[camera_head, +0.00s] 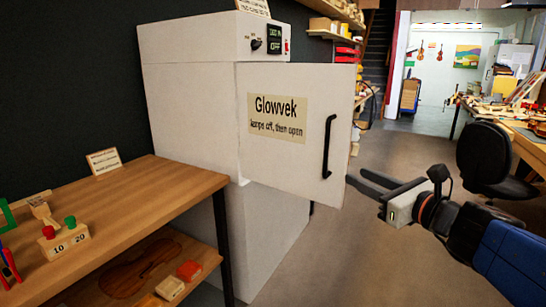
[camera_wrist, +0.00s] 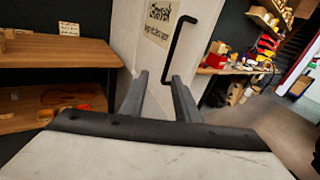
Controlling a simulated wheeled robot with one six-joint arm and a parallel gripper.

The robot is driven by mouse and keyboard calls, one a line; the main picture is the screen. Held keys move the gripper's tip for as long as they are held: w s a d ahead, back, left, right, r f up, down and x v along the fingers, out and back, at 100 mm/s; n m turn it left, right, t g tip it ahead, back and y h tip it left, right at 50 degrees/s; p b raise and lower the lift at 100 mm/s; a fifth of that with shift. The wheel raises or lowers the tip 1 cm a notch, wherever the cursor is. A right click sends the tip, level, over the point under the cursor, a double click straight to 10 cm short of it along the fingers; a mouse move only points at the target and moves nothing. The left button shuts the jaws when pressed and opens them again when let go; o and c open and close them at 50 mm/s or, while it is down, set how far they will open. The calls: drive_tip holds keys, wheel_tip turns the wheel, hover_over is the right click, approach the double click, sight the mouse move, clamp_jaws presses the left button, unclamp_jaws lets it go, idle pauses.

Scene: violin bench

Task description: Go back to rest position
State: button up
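My gripper (camera_head: 368,182) is open and empty in the head view, at the right of the cabinet door. Its two dark fingers stand apart in the wrist view (camera_wrist: 157,95), with nothing between them but the view of the door and floor. The white cabinet (camera_head: 190,90) has a door (camera_head: 290,165) that stands out from the body, so it appears ajar. The door has a black handle (camera_head: 328,145) and a label (camera_head: 278,119) reading "Glowvek, lamps off, then open". The handle also shows in the wrist view (camera_wrist: 174,48), ahead of the fingers. The cabinet's inside is hidden.
A wooden bench (camera_head: 150,196) stands at the left, with a small block (camera_head: 64,242) marked 10 and 20 and a card (camera_head: 104,161). A black chair (camera_head: 484,152) stands behind my arm at the right. The floor (camera_head: 400,150) between cabinet and chair is clear.

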drive_tip(key=s+a+f+n+g, duration=0.3)
drive_tip(key=s+f+n+g, duration=0.15)
drive_tip(key=f+n, duration=0.35)
drive_tip(key=s+a+f+n+g, duration=0.4)
drive_tip(key=s+f+n, duration=0.15)
drive_tip(key=n, duration=0.35)
drive_tip(key=s+d+f+n+g+h, duration=0.3)
drive_tip(key=s+d+f+n+h, duration=0.3)
drive_tip(key=d+n, duration=0.4)
drive_tip(key=s+f+n, duration=0.1)
drive_tip(key=n, duration=0.2)
drive_tip(key=shift+h, duration=0.3)
drive_tip(key=shift+d, duration=0.1)
